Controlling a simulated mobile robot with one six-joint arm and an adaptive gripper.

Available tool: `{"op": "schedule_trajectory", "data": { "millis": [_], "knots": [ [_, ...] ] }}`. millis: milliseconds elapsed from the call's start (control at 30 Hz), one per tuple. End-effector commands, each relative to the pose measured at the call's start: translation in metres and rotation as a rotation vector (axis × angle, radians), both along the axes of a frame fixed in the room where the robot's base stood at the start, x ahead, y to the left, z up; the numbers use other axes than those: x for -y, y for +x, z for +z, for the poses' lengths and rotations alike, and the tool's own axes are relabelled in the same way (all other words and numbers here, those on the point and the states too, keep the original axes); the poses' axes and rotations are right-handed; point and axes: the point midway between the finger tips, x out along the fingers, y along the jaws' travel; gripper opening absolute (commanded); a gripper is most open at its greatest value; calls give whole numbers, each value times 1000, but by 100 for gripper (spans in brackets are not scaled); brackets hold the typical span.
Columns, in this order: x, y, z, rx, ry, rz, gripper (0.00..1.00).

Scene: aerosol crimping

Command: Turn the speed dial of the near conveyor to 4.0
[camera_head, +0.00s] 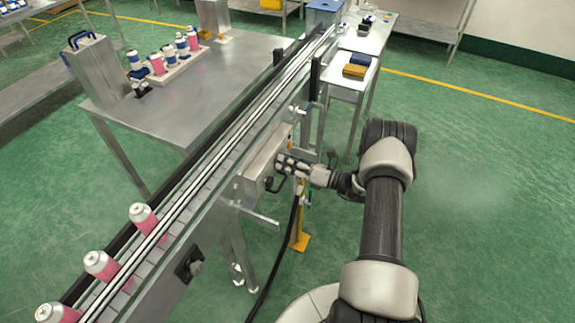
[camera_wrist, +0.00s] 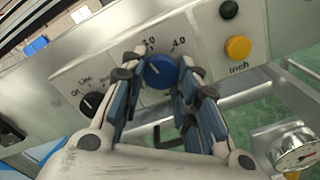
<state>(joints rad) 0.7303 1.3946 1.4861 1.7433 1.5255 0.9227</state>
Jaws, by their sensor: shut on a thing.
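The speed dial is a blue knob (camera_wrist: 160,72) on the grey control panel (camera_wrist: 208,50) of the near conveyor (camera_head: 215,160). A scale is printed around it; 4.0 is readable to its upper right, and another number stands to its upper left. A small pale mark shows on the knob's face, but its exact reading is hard to tell. My gripper (camera_wrist: 156,85) is shut on the blue knob, one finger on each side. In the head view my gripper (camera_head: 283,164) reaches the control box (camera_head: 262,158) from the right and hides the knob.
On the panel, a black selector (camera_wrist: 92,104) is left of the dial; a yellow Inch button (camera_wrist: 238,47) and a dark green button (camera_wrist: 229,9) are right. A gauge (camera_wrist: 297,152) is at lower right. Pink-and-white cans (camera_head: 102,265) stand on the conveyor. A black cable (camera_head: 283,255) hangs below.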

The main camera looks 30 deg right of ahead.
Motion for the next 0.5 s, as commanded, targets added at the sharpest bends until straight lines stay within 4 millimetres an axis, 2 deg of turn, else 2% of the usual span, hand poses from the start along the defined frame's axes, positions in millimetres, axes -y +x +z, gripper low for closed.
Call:
{"op": "schedule_trajectory", "data": {
  "millis": [500],
  "knots": [
    [-1, -1, 0, -303, 385, 1, 5]
  ]
}}
